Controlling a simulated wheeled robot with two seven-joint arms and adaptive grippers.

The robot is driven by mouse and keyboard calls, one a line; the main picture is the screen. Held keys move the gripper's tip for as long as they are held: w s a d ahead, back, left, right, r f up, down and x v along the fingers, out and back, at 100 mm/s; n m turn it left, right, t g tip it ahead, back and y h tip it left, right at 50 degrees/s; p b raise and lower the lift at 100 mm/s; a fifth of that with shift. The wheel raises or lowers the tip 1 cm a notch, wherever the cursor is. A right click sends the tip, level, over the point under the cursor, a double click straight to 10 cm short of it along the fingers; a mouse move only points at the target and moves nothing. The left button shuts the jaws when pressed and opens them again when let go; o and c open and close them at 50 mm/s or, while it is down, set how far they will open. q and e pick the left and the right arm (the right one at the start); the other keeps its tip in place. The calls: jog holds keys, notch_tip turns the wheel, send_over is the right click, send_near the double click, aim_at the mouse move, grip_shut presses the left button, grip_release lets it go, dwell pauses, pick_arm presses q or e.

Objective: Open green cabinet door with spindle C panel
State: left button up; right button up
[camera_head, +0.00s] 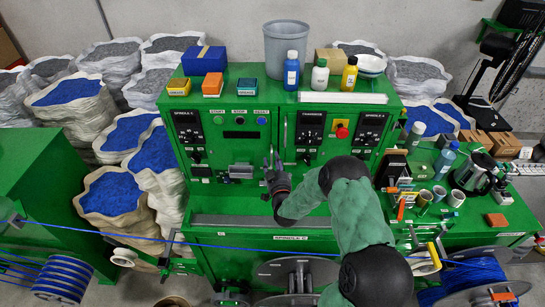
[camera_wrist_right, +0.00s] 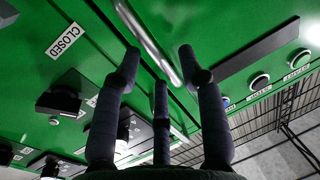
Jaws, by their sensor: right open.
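The green cabinet (camera_head: 232,160) stands in the middle of the head view with its doors shut. A black panel (camera_head: 188,128) is on its left door, and panels labelled TRANSVERSE (camera_head: 311,128) and SPINDLE (camera_head: 369,130) are on the right one; the spindle letters are too small to read. My right gripper (camera_head: 272,168) is before the door seam. In the right wrist view, my open, empty gripper (camera_wrist_right: 160,72) has its fingers spread around the near end of a silver bar handle (camera_wrist_right: 147,40). I cannot tell whether they touch it. My left gripper is out of view.
Bottles (camera_head: 320,75), small boxes and a grey bin (camera_head: 287,48) stand on the cabinet top. Mugs, a kettle (camera_head: 474,172) and tools crowd the right bench. A blue cable (camera_head: 120,236) runs across the front, above spools. Sacks (camera_head: 110,190) line the left.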

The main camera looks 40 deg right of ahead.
jog(key=shift+x, duration=1.05)
grip_shut()
